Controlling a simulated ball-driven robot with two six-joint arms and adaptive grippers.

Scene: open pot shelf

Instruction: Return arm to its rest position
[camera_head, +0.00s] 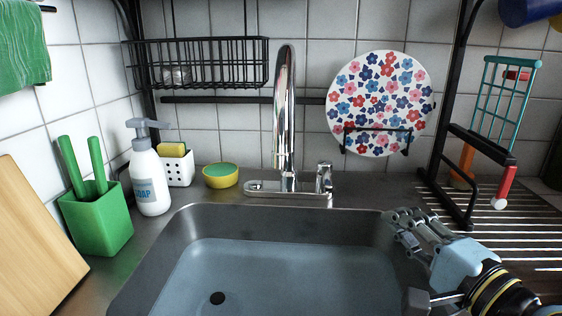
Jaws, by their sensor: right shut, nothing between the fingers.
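My right gripper (398,222) comes in from the lower right. Its fingers are shut with nothing between them, and they point up and left over the right rim of the sink. Part of my right arm (497,290) shows behind it at the lower right corner. My left gripper is not in this view.
The sink (290,222) fills the lower middle, with a tall faucet (286,120) behind it. A soap bottle (149,175), green holder (97,220) and yellow bowl (220,176) stand left. A flowered plate (380,100) stands behind. A black shelf frame (452,110) rises close right.

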